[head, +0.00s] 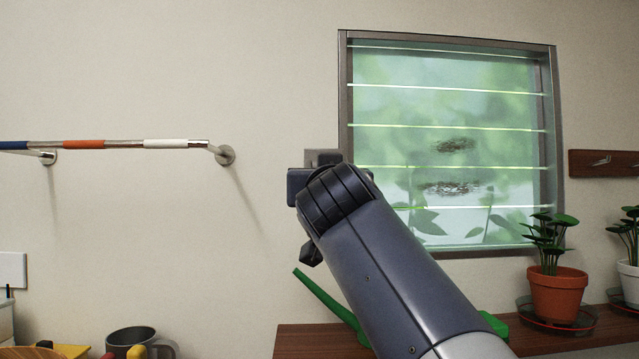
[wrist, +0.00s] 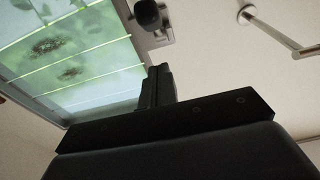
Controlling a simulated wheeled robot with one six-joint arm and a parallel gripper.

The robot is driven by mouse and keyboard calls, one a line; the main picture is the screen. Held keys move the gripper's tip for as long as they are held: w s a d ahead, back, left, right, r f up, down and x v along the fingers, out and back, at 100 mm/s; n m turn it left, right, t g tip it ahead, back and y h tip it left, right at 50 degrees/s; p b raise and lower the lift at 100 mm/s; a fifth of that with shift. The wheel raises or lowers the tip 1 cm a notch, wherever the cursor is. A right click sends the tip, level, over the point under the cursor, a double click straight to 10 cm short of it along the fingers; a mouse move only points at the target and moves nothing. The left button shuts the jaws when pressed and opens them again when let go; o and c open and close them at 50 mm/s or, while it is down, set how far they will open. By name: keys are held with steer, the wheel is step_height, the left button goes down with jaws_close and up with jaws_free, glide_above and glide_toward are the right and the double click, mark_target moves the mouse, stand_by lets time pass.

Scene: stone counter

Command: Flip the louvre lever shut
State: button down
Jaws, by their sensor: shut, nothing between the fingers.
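The louvre window (head: 450,145) has a grey frame and several greenish glass slats with bright edges. In the wrist view the louvre lever (wrist: 147,13) shows as a dark rounded knob at the top, beside a grey mounting plate (wrist: 155,37) next to the window frame. In the head view only part of the grey plate (head: 324,156) shows above my wrist; the lever itself is hidden by my arm. My gripper (wrist: 157,72) is shut and empty. Its fingertips point toward the plate, and a gap shows in the picture between them and the knob. I cannot tell the depth between them.
A rail with coloured bands (head: 100,144) is fixed to the wall at left. A wooden shelf (head: 300,340) below holds a green watering can (head: 330,300) and a potted plant (head: 556,290). A hook board (head: 600,163) hangs at right.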

steer(key=s+f+b, duration=0.1)
steer(key=s+f, duration=0.1)
steer(key=s, duration=0.5)
steer(key=shift+f, duration=0.4)
steer(key=w, duration=1.1)
steer(key=shift+w+r, duration=0.2)
steer(key=shift+r, duration=0.25)
steer(key=shift+d, duration=0.1)
